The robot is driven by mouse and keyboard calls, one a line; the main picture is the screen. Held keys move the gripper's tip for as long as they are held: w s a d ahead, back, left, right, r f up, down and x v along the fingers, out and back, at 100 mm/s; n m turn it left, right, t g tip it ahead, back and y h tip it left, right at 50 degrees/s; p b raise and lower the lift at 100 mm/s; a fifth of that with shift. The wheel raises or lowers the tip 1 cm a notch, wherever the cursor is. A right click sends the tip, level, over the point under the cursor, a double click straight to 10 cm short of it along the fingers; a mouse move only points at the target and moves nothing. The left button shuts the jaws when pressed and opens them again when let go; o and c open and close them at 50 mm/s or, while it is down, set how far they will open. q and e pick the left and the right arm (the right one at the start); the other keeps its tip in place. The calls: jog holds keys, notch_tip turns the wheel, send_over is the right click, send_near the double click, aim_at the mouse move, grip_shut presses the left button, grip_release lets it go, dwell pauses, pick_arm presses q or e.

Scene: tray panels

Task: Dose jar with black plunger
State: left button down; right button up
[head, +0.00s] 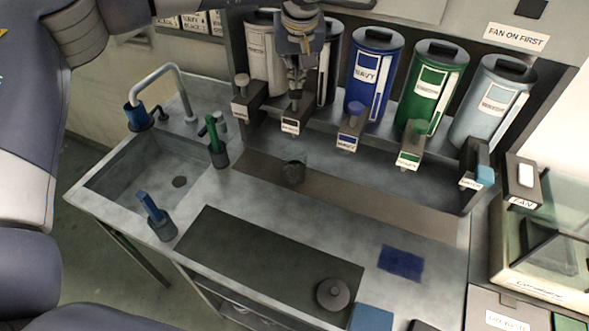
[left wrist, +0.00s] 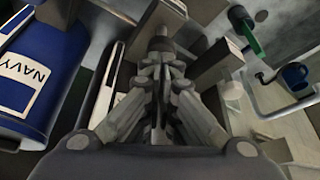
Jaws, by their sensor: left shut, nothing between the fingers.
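My left gripper (head: 295,88) hangs down at the top centre, over the second dispenser block (head: 291,112). Its fingers are closed together and hold nothing, and they fill the middle of the left wrist view (left wrist: 160,75). The label on that block is too small to read surely. The block's plunger is hidden or merges with the fingertips in the head view, so I cannot tell whether they touch. A small dark jar (head: 293,172) stands on the brown strip, below and in front of this block. My right gripper is not in view.
Navy (head: 373,70), green (head: 431,85) and pale grey (head: 492,100) canisters stand along the back, with dispensers below. A sink (head: 135,185) lies left. A round dark lid (head: 333,293) rests on the dark mat (head: 255,250). A blue cloth (head: 401,262) lies right.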

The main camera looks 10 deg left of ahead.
pick_arm(q)
notch_tip(320, 180, up, 6)
jog(key=p, duration=0.4)
jog(key=shift+f, duration=0.1)
jog(key=shift+f, duration=0.1)
dwell(0.4)
